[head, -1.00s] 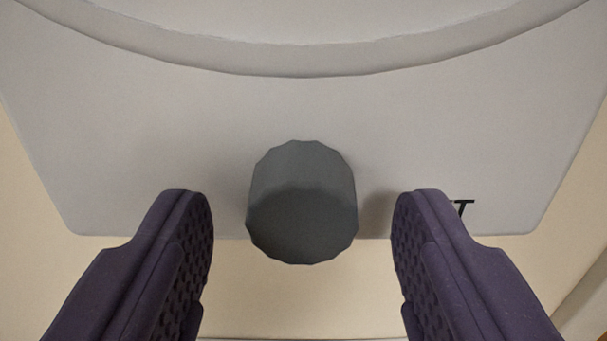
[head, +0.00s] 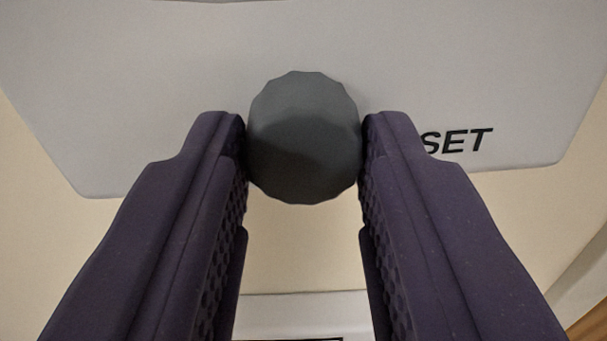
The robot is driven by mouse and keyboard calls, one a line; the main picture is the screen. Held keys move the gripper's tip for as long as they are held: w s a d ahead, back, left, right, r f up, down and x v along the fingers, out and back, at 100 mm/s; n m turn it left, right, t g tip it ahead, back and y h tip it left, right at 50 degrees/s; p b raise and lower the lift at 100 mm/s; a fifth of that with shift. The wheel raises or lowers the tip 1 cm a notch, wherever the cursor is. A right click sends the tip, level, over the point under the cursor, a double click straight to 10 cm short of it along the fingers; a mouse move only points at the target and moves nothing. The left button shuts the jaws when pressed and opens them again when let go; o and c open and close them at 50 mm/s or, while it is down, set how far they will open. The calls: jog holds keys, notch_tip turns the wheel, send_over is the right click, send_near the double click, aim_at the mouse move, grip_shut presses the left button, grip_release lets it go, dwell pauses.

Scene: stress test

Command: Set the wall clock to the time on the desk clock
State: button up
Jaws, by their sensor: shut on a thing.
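A dark grey faceted knob (head: 304,138) sticks out from the light grey panel (head: 160,90), the lower part of the wall clock. My gripper (head: 304,150) is shut on the knob, with one purple finger touching it on each side. Black lettering "SET" (head: 456,141) is on the panel to the right of the knob, partly covered at its left by the right finger. The clock's face and hands are out of view. The desk clock is not in view.
A cream wall (head: 80,265) lies behind and below the panel. A white ledge or frame with a dark strip (head: 290,306) shows between the fingers at the bottom. A brown edge (head: 590,325) is at the lower right corner.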

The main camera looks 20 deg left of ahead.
jog(key=m+b, duration=0.2)
jog(key=m, duration=0.1)
jog(key=shift+f, duration=0.15)
jog(key=m+b, duration=0.1)
jog(key=m, duration=0.4)
jog(key=m+b, duration=0.1)
jog(key=m, duration=0.3)
jog(key=shift+a+r+m, duration=0.1)
jog(key=shift+r+m, duration=0.1)
jog(key=shift+m, duration=1.6)
jog(key=o, duration=1)
jog(key=shift+o, duration=0.2)
